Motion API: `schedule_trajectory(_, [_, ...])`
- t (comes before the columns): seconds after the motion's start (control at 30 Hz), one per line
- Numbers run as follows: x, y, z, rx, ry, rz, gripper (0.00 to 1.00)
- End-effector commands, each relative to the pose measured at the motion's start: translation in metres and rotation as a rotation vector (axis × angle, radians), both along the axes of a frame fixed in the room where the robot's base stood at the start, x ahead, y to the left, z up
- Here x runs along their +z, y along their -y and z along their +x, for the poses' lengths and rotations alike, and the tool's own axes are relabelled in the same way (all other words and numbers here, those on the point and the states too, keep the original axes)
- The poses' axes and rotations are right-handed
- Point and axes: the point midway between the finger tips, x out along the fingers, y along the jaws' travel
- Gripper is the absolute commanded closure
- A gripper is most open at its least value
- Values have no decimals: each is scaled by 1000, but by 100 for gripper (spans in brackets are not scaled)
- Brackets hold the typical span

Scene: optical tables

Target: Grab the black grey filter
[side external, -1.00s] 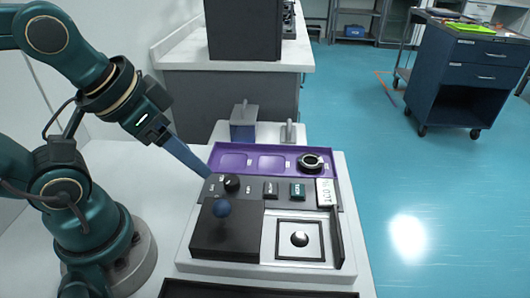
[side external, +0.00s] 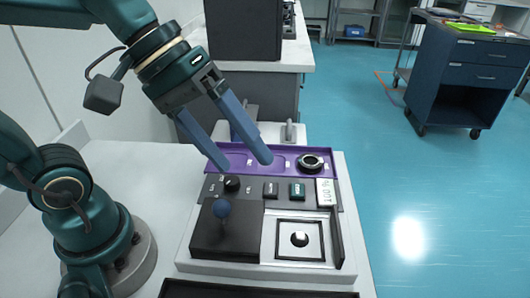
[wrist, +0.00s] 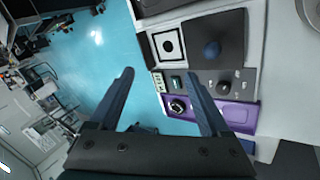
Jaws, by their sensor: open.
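A round filter with a black ring and a greyish centre (side external: 311,162) lies in the right compartment of the purple tray (side external: 294,150). It also shows in the wrist view (wrist: 178,105), beside the right finger. My gripper (side external: 246,164) is open and empty, its two blue fingers spread wide. In the side view it appears in front of the tray's left and middle part, left of the filter, and seems to be above the tray. The fingers hide part of the tray's other compartments. The wrist view shows the open jaws (wrist: 158,79) with nothing between them.
In front of the tray stands a panel with a black knob (side external: 232,184), small labelled blocks and a white display (side external: 326,192). A blue ball-topped joystick (side external: 222,208) rises from a dark box. A square framed stage (side external: 299,239) is beside it. Grey blocks stand behind the tray.

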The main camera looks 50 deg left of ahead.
Motion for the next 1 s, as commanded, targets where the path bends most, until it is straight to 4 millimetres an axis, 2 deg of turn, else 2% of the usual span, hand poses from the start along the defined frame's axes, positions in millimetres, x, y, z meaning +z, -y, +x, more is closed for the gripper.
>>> schedule_trajectory(0.1, [6, 13, 28, 115, -129, -193, 19])
schedule_trajectory(0.23, [10, 19, 65, 256, -259, -401, 19])
schedule_trajectory(0.37, [6, 13, 106, 406, -377, -595, 19])
schedule_trajectory(0.47, [-4, 2, 137, 526, -460, -735, 19])
schedule_trajectory(0.57, [-20, -16, 167, 653, -535, -868, 19])
schedule_trajectory(0.73, [-63, -54, 207, 876, -645, -1066, 19])
schedule_trajectory(0.87, [-106, -84, 223, 1036, -715, -1180, 19])
schedule_trajectory(1.0, [-149, -104, 222, 1154, -781, -1230, 19])
